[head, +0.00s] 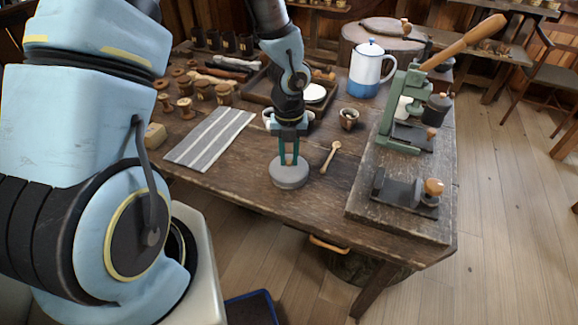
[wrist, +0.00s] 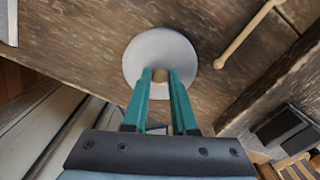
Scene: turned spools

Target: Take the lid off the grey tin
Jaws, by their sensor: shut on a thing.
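The grey tin (head: 289,177) is a low round tin standing near the front edge of the wooden table in the head view. Its lid (wrist: 150,52) shows from above in the wrist view as a pale grey disc with a small tan knob (wrist: 160,75) in the middle. My gripper (head: 289,161) points down over the tin. Its two green fingers (wrist: 160,76) are shut on the knob, one on each side. The lid appears to sit on the tin; I cannot make out a gap between them.
A striped cloth (head: 211,138) lies left of the tin, and a wooden spoon (head: 330,157) lies right of it. A small cup (head: 348,118) stands behind the spoon. A green lever press (head: 402,120) stands on a raised board at the right. Wooden spools (head: 185,107) stand at the left.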

